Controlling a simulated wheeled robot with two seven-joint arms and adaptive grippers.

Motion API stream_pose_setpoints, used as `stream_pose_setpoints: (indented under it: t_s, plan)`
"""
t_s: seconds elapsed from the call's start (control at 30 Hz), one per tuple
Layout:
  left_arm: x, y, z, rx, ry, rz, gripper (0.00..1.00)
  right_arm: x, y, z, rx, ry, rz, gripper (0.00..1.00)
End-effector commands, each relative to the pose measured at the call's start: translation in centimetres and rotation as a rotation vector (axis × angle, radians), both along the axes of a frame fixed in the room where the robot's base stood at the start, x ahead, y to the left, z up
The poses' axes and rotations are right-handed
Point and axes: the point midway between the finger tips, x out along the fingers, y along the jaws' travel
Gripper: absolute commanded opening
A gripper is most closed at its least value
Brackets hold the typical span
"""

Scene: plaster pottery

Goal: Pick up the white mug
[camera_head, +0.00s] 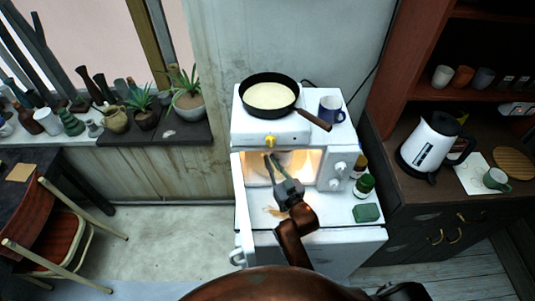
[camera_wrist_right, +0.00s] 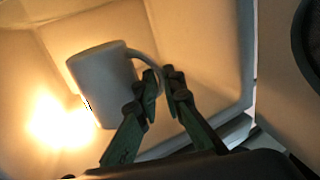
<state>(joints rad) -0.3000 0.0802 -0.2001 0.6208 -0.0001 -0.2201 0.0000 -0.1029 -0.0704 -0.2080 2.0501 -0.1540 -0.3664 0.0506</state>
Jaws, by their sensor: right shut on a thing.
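The white mug (camera_wrist_right: 103,82) shows in the right wrist view inside a small, brightly lit oven compartment, with its handle toward my gripper. My right gripper (camera_wrist_right: 160,82) is shut on the mug's handle, one finger on each side of it. In the head view my right gripper (camera_head: 271,163) reaches into the lit opening of the white oven (camera_head: 321,202). The mug is hard to make out there against the glow. I cannot tell whether the mug's base touches the compartment floor. My left gripper is not in view.
A frying pan (camera_head: 268,96) and a blue mug (camera_head: 331,110) stand on the oven top. A kettle (camera_head: 431,144) stands on the right cabinet. Compartment walls surround the gripper closely.

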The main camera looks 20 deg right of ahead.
Motion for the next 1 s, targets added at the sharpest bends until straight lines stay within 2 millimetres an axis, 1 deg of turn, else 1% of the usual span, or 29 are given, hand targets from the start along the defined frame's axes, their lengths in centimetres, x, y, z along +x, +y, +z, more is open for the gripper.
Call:
stream_pose_setpoints:
  t_s: [0.03, 0.1, 0.5, 0.8, 1.0]
  plan:
    - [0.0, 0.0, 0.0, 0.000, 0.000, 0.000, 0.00, -0.8, 0.0, 0.1, -0.001, -0.002, 0.000, 0.00]
    - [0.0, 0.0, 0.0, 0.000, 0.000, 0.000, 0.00, -1.7, -0.1, 0.0, -0.001, -0.001, -0.001, 0.00]
    - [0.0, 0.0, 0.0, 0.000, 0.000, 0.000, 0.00, -6.6, -0.1, 0.1, -0.001, -0.003, 0.000, 0.00]
    - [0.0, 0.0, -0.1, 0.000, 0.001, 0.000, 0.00, -9.2, -0.2, 0.1, -0.001, -0.002, 0.000, 0.00]
    - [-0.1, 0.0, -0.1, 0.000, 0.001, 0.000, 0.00, -10.2, -0.2, 0.1, -0.001, -0.003, 0.000, 0.00]
